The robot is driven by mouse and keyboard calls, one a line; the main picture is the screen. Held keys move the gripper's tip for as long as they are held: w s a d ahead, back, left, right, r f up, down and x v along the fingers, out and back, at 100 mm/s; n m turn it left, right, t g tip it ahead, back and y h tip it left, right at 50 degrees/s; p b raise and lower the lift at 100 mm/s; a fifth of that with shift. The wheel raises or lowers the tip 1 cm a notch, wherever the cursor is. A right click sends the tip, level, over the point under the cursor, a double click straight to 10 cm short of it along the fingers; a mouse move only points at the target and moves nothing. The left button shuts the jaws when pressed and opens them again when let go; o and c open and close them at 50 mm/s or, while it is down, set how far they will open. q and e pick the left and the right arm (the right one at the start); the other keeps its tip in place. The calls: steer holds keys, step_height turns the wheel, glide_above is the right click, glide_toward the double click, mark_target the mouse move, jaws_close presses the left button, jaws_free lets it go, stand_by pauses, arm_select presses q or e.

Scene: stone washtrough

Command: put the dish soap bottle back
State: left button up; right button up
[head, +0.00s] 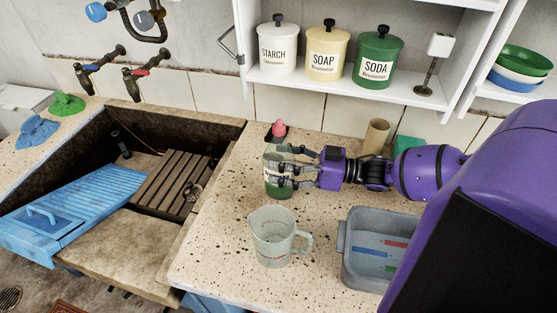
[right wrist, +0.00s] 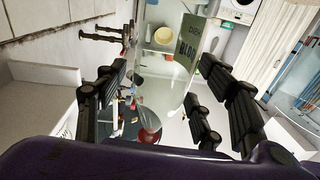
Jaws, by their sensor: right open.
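The dish soap bottle (head: 280,192) stands upright on the speckled counter. It is clear, with a pinkish-red cap and green at its base. My right gripper (head: 278,167) reaches it from the right in the head view. Its dark fingers are open and overlap the bottle's middle, so part of the body is hidden. In the right wrist view a see-through shape with a partly readable dark green label (right wrist: 190,38) shows between the spread fingers (right wrist: 165,100). I cannot tell whether the fingers touch the bottle. My left gripper is not in view.
A clear measuring jug (head: 272,240) stands in front of the bottle, and a grey basin (head: 350,265) is to its right. Starch, soap and soda canisters (head: 326,50) stand on the white shelf (head: 300,80) above. A cardboard tube (head: 376,136) is behind my arm. The stone trough (head: 225,130) lies left.

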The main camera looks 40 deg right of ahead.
steer(key=v, duration=1.1)
steer(key=shift+a, duration=0.15)
